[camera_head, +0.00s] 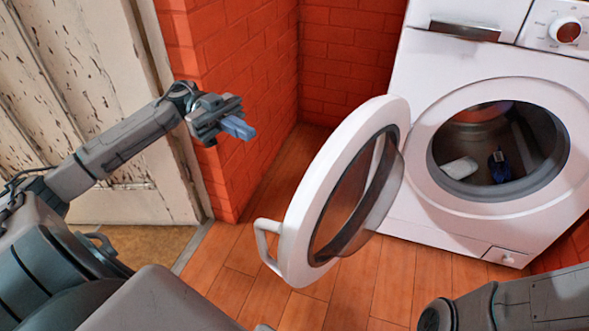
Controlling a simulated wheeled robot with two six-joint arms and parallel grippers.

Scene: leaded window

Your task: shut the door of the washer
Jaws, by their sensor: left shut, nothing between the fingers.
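The white washer (440,115) stands at the right against the brick wall. Its round door (301,205) is wide open, swung out toward the left and toward me. The door handle (265,243) is a white loop on the door's free edge, at its lower left. Inside the drum opening lie a white item (460,168) and a dark blue item (499,167). My left gripper (240,128) is shut and empty, up and to the left of the door, apart from it, in front of the bricks. My right gripper is out of view; only part of that arm shows at the lower right.
An orange-red brick wall (235,60) juts out behind my left gripper. A peeling white wooden door (75,50) is at the far left. The wooden floor (235,265) is clear around the open washer door. A drawer and a dial (565,30) are at the washer's top.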

